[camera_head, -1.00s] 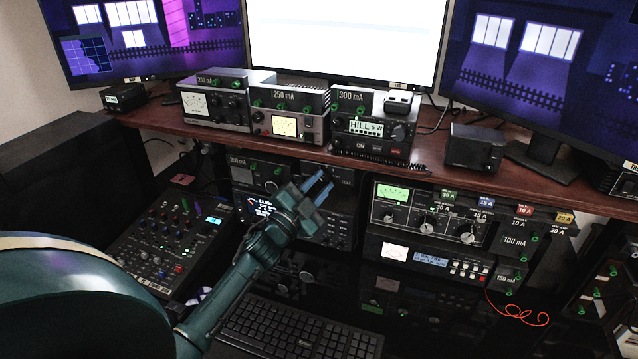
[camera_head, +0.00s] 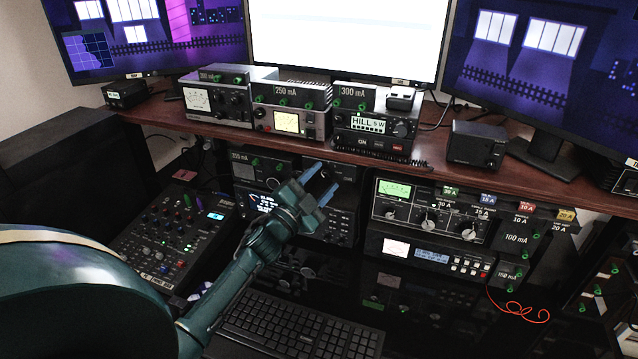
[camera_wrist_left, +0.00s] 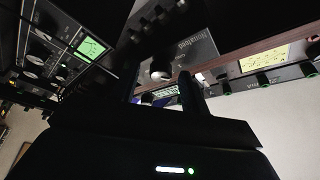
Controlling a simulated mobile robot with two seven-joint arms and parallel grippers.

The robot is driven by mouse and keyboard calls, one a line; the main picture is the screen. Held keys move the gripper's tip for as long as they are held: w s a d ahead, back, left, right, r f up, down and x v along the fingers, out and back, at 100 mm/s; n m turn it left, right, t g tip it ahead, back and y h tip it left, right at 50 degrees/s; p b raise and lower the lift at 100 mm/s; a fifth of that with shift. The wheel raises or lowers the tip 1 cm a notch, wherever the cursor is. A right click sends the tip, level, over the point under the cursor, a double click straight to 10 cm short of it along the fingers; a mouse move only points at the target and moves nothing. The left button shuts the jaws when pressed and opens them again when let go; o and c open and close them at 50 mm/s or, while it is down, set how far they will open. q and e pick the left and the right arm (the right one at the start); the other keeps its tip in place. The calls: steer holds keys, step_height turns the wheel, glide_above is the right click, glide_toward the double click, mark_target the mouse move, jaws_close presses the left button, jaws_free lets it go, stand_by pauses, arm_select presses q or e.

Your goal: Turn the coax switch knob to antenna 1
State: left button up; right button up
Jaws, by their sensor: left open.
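My left gripper (camera_head: 321,182) is open in front of the dark equipment under the shelf, its blue fingers spread apart. In the left wrist view, a round knob (camera_wrist_left: 161,71) with a light face stands out from a grey panel (camera_wrist_left: 186,52). It shows between the two dark fingers (camera_wrist_left: 163,90), apart from them. This looks like the coax switch knob; its antenna markings and pointer are too small to read. In the head view, the small dark unit (camera_head: 345,171) behind the fingers is partly hidden, and I cannot make out its knob.
A wooden shelf (camera_head: 430,170) with several meters runs just above the gripper. A radio (camera_head: 335,222) sits below the fingers. A tuner with large knobs (camera_head: 400,211) stands to the right. A mixer (camera_head: 172,235) is at left, and a keyboard (camera_head: 300,325) lies in front.

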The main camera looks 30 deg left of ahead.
arm_select(q)
steer(key=d+b+v, duration=0.1)
steer(key=b+v, duration=0.1)
steer(key=v, duration=1.1)
steer(key=shift+a+b, duration=0.35)
steer(key=shift+a, duration=0.2)
arm_select(e)
steer(key=shift+w+a+f, duration=0.15)
steer(key=shift+a+f, duration=0.15)
steer(key=shift+f, duration=0.05)
arm_select(q)
steer(key=shift+s+f, duration=0.1)
steer(key=shift+s, duration=0.05)
